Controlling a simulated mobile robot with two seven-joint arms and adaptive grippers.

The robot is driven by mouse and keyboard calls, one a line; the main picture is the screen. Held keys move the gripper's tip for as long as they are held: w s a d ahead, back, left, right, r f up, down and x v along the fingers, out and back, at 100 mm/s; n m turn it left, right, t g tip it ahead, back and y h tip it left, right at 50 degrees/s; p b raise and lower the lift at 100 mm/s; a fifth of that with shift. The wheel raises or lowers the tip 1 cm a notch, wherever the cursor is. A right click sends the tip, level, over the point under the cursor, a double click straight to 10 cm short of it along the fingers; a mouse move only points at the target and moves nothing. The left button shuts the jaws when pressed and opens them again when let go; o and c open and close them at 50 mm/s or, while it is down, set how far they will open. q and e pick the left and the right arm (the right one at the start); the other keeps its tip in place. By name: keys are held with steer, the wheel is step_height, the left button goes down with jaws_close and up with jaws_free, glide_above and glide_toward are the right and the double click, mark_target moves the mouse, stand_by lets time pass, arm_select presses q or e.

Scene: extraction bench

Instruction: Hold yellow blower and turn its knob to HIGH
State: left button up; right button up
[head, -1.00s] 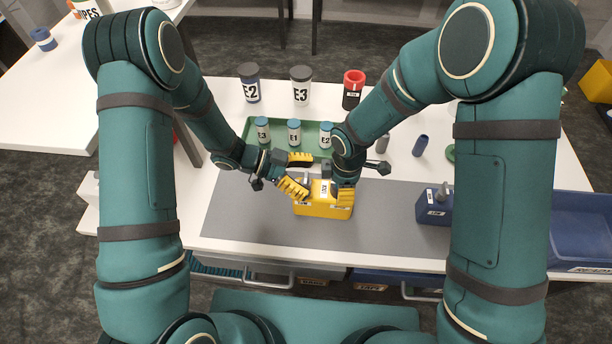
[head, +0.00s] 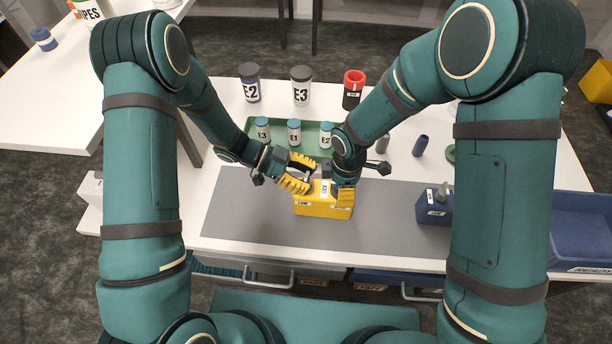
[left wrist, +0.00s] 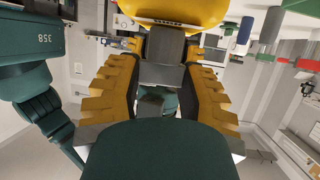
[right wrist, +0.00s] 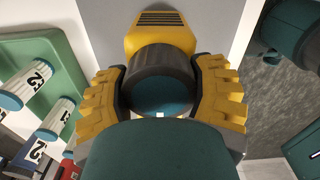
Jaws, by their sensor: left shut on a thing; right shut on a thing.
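The yellow blower (head: 322,206) stands on the grey mat at the middle of the bench. In the left wrist view that grey part (left wrist: 163,62) sits between the fingers, against the yellow body (left wrist: 180,10). My right gripper (head: 344,198) comes from above at the blower's right end. In the right wrist view its fingers are shut around a dark round part (right wrist: 162,80) of the blower. The knob's markings cannot be read.
A green tray (head: 255,148) with several small labelled tubes lies behind the blower. Taller jars (head: 301,86) stand farther back. A blue device (head: 433,207) and a blue bin (head: 585,228) are at the right. The mat (head: 240,215) is clear left of the blower.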

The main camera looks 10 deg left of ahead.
arm_select(q)
steer(key=m+g+y, duration=0.1)
steer(key=m+g, duration=0.3)
steer(key=shift+d+g+y, duration=0.1)
steer(key=shift+g+y, duration=0.3)
steer(key=m+g+y, duration=0.3)
steer(key=m+g, duration=0.1)
steer(key=m, duration=0.1)
steer(key=m+g+y, duration=0.2)
steer(key=m+y, duration=0.1)
steer(key=y, duration=0.1)
steer(key=shift+m, duration=0.3)
steer(key=shift+m+g+y, duration=0.4)
steer(key=shift+m+y, duration=1.5)
steer(key=shift+y, duration=0.4)
steer(key=o, duration=1.2)
